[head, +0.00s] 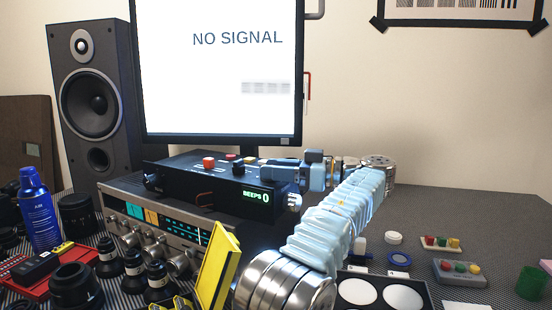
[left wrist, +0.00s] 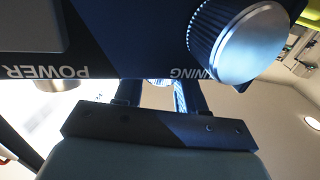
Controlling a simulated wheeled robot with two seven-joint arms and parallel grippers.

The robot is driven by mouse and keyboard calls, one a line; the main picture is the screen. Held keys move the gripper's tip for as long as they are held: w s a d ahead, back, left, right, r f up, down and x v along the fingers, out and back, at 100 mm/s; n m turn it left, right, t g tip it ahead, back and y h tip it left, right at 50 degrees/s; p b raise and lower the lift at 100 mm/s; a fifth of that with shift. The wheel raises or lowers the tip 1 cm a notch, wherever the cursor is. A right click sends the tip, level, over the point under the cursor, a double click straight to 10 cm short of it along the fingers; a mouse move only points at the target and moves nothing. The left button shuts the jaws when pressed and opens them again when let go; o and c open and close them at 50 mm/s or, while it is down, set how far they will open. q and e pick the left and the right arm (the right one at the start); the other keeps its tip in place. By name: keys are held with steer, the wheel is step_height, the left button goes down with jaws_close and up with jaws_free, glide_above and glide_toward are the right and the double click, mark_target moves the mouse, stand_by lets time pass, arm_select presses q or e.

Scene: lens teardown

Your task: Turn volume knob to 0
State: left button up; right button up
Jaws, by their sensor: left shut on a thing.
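A black box (head: 205,187) with a lit "BEEPS 0" readout stands on a silver receiver below the screen. My left gripper (head: 249,165) comes in from the right over the top of the box and is shut by its top edge. In the left wrist view, its black fingers (left wrist: 158,96) meet the edge of a dark panel marked POWER. A sliver of ribbed silver knob shows between them; most of it is hidden, so its label and setting cannot be read. A large ribbed silver knob (left wrist: 238,42) beside a partly covered label stands apart from the fingers. My right gripper is not in view.
A red button (head: 209,163) sits on the box top. The silver receiver (head: 130,198) has several front knobs. A yellow part (head: 219,262), lenses and a blue spray can (head: 39,210) crowd the left. The screen (head: 218,65) stands behind. The mat at the right back is clear.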

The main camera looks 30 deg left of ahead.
arm_select(q)
steer(key=shift+w+r+n+g+p, duration=0.1)
steer(key=shift+n+g+p, duration=0.3)
steer(key=shift+g, duration=0.2)
steer(key=o, duration=1.1)
steer(key=shift+c, duration=0.2)
